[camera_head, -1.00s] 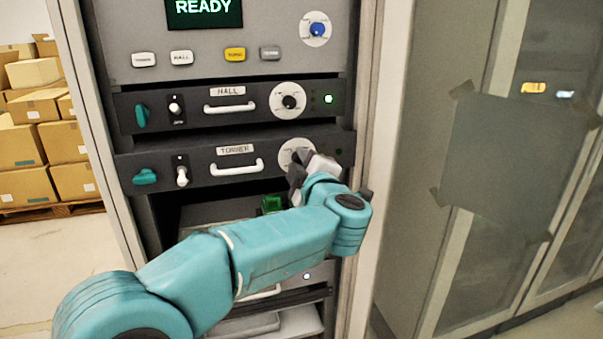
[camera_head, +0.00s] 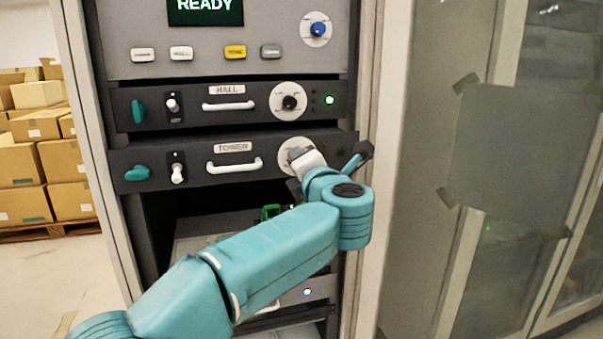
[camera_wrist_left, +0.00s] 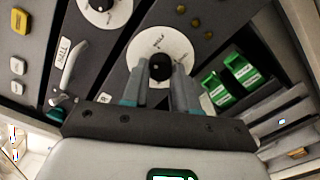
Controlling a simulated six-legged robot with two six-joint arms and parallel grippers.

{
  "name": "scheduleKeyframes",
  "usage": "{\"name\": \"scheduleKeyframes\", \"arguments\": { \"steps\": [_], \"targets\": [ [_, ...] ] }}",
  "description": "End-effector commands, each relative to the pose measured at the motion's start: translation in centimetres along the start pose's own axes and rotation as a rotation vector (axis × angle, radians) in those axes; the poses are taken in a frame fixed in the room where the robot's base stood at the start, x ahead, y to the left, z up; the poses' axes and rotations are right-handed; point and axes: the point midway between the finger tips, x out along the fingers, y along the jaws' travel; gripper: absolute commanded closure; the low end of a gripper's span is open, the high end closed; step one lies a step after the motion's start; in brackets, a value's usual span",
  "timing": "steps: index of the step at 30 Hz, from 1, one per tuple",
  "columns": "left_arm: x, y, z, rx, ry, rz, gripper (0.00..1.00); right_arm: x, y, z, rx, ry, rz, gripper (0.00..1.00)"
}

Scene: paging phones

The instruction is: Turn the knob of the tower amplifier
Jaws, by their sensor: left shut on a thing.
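The tower amplifier (camera_head: 200,180) is the dark panel labelled TOWER, below the HALL amplifier in the rack. Its knob (camera_wrist_left: 159,67) is black and sits on a round white dial (camera_head: 285,147). My left gripper (camera_wrist_left: 161,72) is shut on this knob, with one finger on each side of it in the wrist view. In the head view my left gripper (camera_head: 296,160) covers the knob and the right part of the dial. My right gripper is in neither view.
The HALL amplifier (camera_head: 245,108) with its own knob (camera_head: 289,102) and green lamp is just above. Green blocks (camera_wrist_left: 240,70) sit below the tower panel. The rack's right post (camera_head: 368,80) is close beside my wrist. Boxes (camera_head: 20,170) stand at left.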

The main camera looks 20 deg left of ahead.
Motion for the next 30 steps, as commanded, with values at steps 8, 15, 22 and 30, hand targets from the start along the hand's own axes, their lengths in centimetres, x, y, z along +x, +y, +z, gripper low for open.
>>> {"name": "scheduleKeyframes", "arguments": {
  "steps": [8, 15, 22, 30],
  "targets": [
    [0.0, -0.4, -0.1, -0.262, -0.002, -0.001, 1.0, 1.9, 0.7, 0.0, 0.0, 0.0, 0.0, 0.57],
    [0.0, -0.4, 0.0, -0.49, -0.002, 0.0, 1.0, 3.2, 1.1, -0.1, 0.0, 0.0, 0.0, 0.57],
    [0.0, -0.4, 0.0, -0.708, -0.002, 0.0, 1.0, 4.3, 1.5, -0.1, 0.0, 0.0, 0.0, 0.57],
    [-0.1, -0.4, 0.1, -0.964, -0.002, 0.0, 1.0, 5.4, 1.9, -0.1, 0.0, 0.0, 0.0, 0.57]
  ]
}}
